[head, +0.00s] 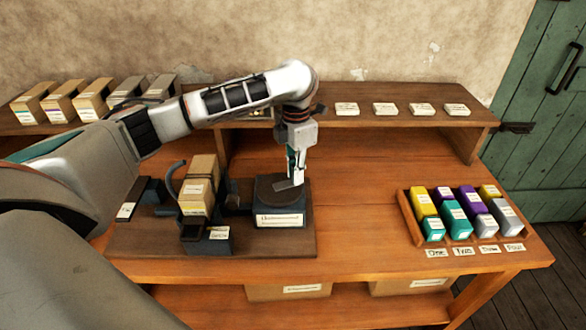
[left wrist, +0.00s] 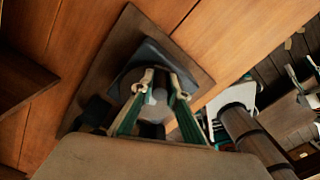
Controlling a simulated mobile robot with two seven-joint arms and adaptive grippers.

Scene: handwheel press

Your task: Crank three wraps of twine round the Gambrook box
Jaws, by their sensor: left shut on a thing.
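A tan box (head: 198,188) with small labels stands in a dark cradle (head: 207,243) on the press's wooden base board (head: 150,240). I cannot read whether it is the Gambrook box. To its right is a dark blue-grey crank housing (head: 282,215) with a round disc on top and a white label. My left gripper (head: 296,178) points down over the disc. It is shut on the upright grey crank handle (left wrist: 153,105), which shows between its green-backed fingers (left wrist: 161,88) in the left wrist view. My right gripper is not in view.
A wooden tray (head: 408,218) of coloured spools or blocks stands at the right, with cards before it. Several tan and grey boxes (head: 60,102) stand on the back shelf at left, and white labelled pieces (head: 385,108) at right. The bench (head: 350,210) between press and tray is clear.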

